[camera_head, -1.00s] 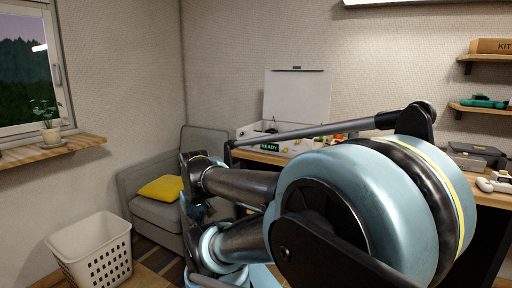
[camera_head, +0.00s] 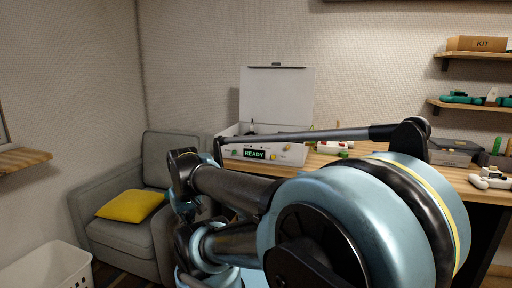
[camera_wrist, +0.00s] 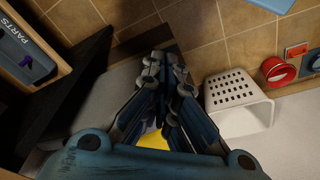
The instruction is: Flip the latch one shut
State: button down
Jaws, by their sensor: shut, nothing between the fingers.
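A white case (camera_head: 288,153) with a green READY display (camera_head: 254,154) stands on the wooden desk, its lid (camera_head: 276,95) raised upright against the wall. Small controls show on its front, but I cannot make out which part is latch one. My arm crosses in front of the desk and hides part of the case's lower edge. My gripper (camera_wrist: 166,72) shows in the wrist view with its fingers together and nothing between them. It points down over the floor and armchair area, apart from the case, which is not in the wrist view.
A grey armchair with a yellow cushion (camera_head: 130,206) stands left of the desk. A white basket (camera_head: 45,271) is on the floor; it also shows in the wrist view (camera_wrist: 237,103). A PARTS drawer (camera_wrist: 27,50) is at the wrist view's left. A grey toolbox (camera_head: 452,151) sits on the desk.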

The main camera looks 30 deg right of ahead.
jog(key=w+d+r+n+g+h, duration=0.2)
jog(key=w+d+r+n, duration=0.2)
jog(key=w+d+r, duration=1.25)
jog(key=w+d+r+n+g, duration=0.1)
jog(key=w+d+r, duration=0.1)
jog(key=d, duration=0.5)
jog(key=w+d+r+n+g, duration=0.1)
jog(key=w+d+r, duration=0.2)
jog(key=d, duration=0.4)
jog(key=w+d+r+n+g, duration=0.1)
jog(key=w+d+r, duration=0.1)
jog(key=d, duration=0.6)
jog(key=shift+w+r+n, duration=0.4)
jog(key=shift+w, duration=0.3)
jog(key=shift+d, duration=0.1)
jog(key=x, duration=1)
jog(key=shift+d, duration=0.15)
jog(key=shift+s+d+r+t, duration=0.15)
jog(key=shift+s+r+t, duration=0.05)
jog(key=shift+r+t, duration=0.25)
